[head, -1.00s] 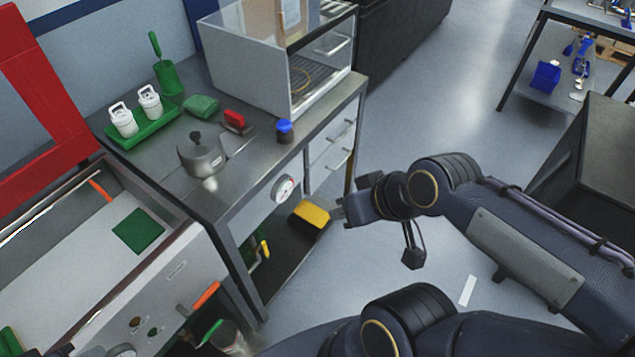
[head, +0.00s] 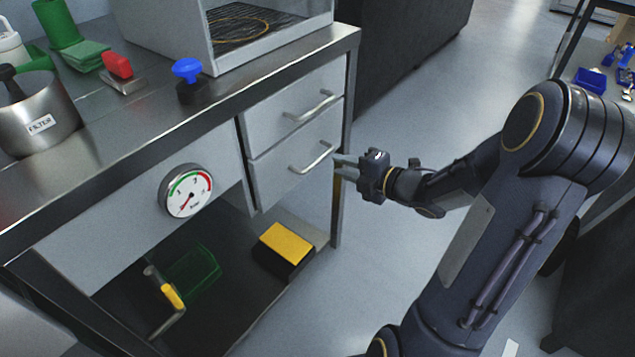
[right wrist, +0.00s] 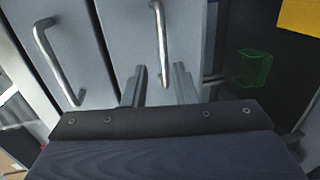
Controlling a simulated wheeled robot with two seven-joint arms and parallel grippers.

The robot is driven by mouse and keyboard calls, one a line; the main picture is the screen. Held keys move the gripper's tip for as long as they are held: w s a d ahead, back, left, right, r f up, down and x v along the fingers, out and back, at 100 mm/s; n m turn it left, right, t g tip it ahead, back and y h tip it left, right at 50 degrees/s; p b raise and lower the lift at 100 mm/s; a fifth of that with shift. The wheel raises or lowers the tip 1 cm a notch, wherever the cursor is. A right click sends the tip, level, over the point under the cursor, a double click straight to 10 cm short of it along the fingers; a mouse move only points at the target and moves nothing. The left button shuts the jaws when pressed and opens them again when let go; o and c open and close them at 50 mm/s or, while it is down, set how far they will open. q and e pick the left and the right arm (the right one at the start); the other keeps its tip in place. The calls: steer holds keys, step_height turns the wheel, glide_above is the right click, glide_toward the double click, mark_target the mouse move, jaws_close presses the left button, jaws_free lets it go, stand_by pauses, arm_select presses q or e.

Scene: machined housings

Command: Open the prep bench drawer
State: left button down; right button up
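The prep bench (head: 215,113) has two grey drawers at its right end, an upper drawer (head: 270,115) and a lower drawer (head: 275,172). Both fronts look closed. Each has a metal bar handle, the upper handle (head: 310,106) and the lower handle (head: 312,158). My right gripper (head: 345,168) is open just right of the lower handle, apart from it in the head view. In the right wrist view, the lower handle (right wrist: 158,40) lines up with the gap between the open fingers (right wrist: 159,88); contact cannot be told. My left gripper is out of view.
A pressure gauge (head: 186,190) sits on the bench front. A yellow-topped block (head: 287,242) and a green container (head: 192,272) are on the shelf below. A blue-knobbed item (head: 188,80) stands near the bench edge. Open floor (head: 385,265) lies right of the bench.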

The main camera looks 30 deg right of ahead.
mark_target(317, 159)
steer(key=b+x, duration=0.1)
steer(key=x, duration=0.7)
steer(key=shift+s+a+f+b, duration=0.2)
steer(key=shift+f+b, duration=0.05)
steer(key=shift+b, duration=0.1)
jaws_close()
